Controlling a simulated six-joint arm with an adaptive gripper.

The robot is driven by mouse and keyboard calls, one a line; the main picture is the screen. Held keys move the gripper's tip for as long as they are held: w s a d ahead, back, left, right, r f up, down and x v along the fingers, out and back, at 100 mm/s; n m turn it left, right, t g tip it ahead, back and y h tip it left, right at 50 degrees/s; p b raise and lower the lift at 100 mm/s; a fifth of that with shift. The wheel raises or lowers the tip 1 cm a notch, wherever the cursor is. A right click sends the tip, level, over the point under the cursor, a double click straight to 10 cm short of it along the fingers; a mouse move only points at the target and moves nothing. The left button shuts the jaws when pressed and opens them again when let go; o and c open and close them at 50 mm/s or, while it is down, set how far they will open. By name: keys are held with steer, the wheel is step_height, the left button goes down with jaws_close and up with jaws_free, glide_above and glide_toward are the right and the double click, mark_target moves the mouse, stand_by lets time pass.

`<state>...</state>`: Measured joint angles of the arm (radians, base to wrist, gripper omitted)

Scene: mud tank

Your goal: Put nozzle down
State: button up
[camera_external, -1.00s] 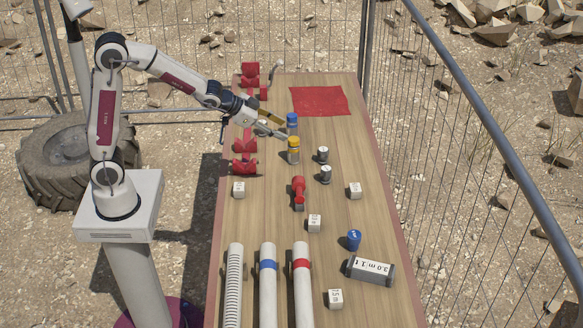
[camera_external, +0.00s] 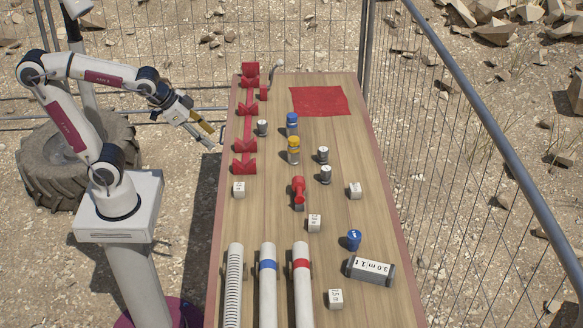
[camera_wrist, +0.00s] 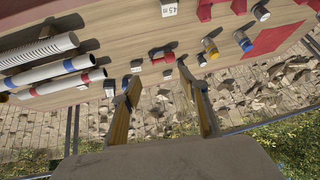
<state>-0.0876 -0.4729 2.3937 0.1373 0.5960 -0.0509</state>
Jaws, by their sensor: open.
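In the external view, my gripper (camera_external: 213,135) is open and empty, out beyond the table's left edge and clear of everything on it. A small grey cylindrical piece (camera_external: 262,128) stands upright on the table beside the red holders. A blue-topped piece (camera_external: 292,123) and a yellow-topped piece (camera_external: 293,150) stand to its right. I cannot tell which piece the task calls the nozzle. In the wrist view, the open gripper (camera_wrist: 158,90) has nothing between its fingers; the grey piece (camera_wrist: 261,12) is at upper right.
Red V-shaped holders (camera_external: 244,143) line the table's left edge. Two grey-topped pieces (camera_external: 324,165), white cubes and a red mat (camera_external: 320,101) are on the table (camera_external: 370,225). Three pipes (camera_external: 268,285) lie at the front. A wire fence (camera_external: 480,110) stands right.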

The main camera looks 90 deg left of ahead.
mark_target(262, 128)
steer(key=s+d+f+g+h, duration=0.1)
steer(key=s+d, duration=0.4)
steer(key=s, duration=0.6)
steer(key=shift+s+f+m+h, duration=0.2)
steer(key=shift+f+m+h, duration=0.1)
steer(key=shift+f, duration=0.05)
steer(key=shift+o, duration=0.6)
stand_by(1.1)
